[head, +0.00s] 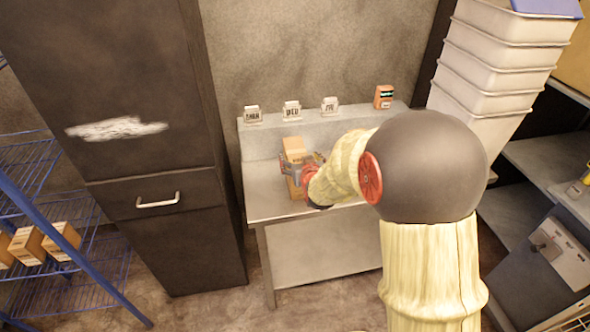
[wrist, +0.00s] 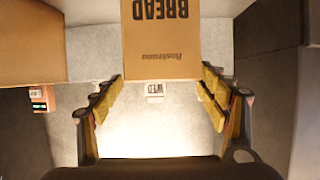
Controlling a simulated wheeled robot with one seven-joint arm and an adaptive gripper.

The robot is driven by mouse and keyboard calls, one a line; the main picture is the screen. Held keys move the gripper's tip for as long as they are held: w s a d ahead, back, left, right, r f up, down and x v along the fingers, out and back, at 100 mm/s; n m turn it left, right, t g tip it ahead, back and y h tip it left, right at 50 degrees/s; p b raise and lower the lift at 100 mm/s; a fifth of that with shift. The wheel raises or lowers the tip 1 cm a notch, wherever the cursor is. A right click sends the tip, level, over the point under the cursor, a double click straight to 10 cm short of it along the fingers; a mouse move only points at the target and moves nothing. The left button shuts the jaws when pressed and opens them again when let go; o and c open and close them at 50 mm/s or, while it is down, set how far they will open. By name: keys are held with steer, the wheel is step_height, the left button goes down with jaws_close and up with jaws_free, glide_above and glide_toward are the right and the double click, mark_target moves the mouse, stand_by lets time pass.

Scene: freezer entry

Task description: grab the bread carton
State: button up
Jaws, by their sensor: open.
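The bread carton (head: 296,148) is a brown box standing on the steel table, partly hidden by my gripper. In the wrist view its face, with upside-down dark lettering "BREAD" (wrist: 161,40), fills the top middle. My gripper (head: 300,172) is at the carton in the head view. In the wrist view my gripper (wrist: 160,77) is open, with one fingertip close to each side edge of the carton. No finger clearly presses on it, and I cannot tell how far the tips reach along its sides.
The steel table (head: 262,205) has a raised back ledge with small day signs (head: 291,111) and an orange box (head: 384,97). Another brown surface (wrist: 28,45) is close at the wrist view's left. A dark cabinet (head: 150,230) stands left; stacked white bins (head: 480,90) stand right.

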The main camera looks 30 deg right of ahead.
mark_target(297, 154)
steer(key=shift+b+x, duration=0.6)
steer(key=shift+x, duration=1.75)
steer(key=shift+a+r, duration=0.1)
steer(key=shift+a, duration=0.05)
steer(key=shift+c, duration=0.2)
steer(key=c, duration=1.9)
jaws_close()
steer(key=shift+w+r, duration=0.1)
steer(key=shift+r, duration=0.1)
